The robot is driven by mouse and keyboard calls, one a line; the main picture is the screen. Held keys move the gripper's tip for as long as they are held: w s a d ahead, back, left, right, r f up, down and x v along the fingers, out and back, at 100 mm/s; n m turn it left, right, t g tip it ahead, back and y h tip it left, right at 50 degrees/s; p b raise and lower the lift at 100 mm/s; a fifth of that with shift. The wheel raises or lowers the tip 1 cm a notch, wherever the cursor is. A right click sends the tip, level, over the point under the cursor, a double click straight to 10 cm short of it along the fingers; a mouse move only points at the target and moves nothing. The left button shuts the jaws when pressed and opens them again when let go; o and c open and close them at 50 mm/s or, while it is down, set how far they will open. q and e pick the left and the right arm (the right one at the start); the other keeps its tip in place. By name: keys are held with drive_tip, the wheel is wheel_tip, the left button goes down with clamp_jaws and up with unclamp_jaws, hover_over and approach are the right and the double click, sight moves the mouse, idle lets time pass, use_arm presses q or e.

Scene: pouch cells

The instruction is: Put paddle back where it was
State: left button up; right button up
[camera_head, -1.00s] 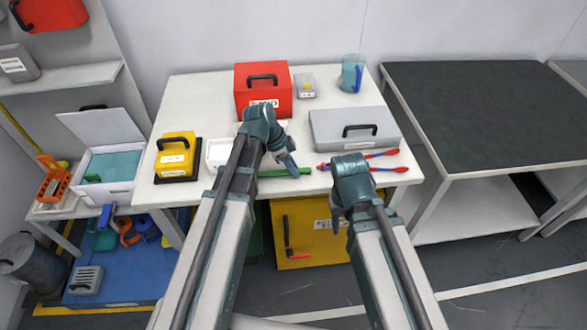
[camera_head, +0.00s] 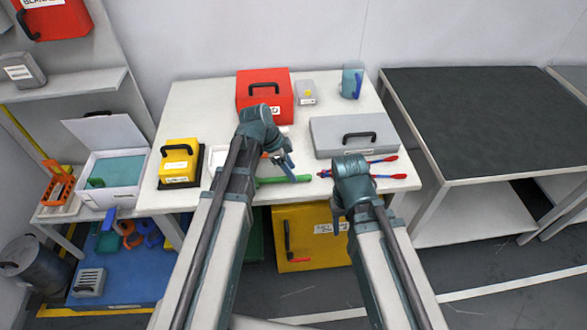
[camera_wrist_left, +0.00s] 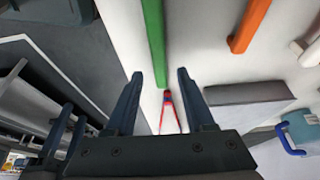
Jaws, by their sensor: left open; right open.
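A long green bar (camera_head: 270,181), which may be the paddle's handle, lies along the table's front edge; its full shape is hidden by my left arm. My left gripper (camera_head: 290,169) is open over it. In the left wrist view, the open fingers (camera_wrist_left: 160,76) are on either side of the green bar's (camera_wrist_left: 153,35) near end, with a gap on each side. My right gripper (camera_head: 337,211) points down in front of the table edge, open, its fingers hardly seen.
Red-and-blue pliers (camera_head: 386,160) lie right of the green bar, partly behind my right arm. A grey case (camera_head: 335,136), red case (camera_head: 255,103), yellow case (camera_head: 178,153) and blue mug (camera_head: 349,84) stand on the table. An orange bar (camera_wrist_left: 250,25) lies beside the green one.

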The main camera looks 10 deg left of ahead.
sight(279, 178)
use_arm(q)
drive_tip(key=p+v, duration=0.8)
drive_tip(key=v, duration=0.1)
drive_tip(key=s+d+n+y, duration=0.2)
drive_tip(key=s+d+n, duration=0.2)
drive_tip(key=s, duration=0.3)
drive_tip(key=s+d+f+n+g+y, duration=0.1)
drive_tip(key=s+d+n+y, duration=0.2)
drive_tip(key=s+n, duration=0.4)
drive_tip(key=shift+s+d+f+y+b, duration=0.2)
drive_tip(key=shift+s+d+y+b, duration=0.15)
drive_tip(key=shift+d, duration=0.55)
drive_tip(key=shift+a, duration=0.15)
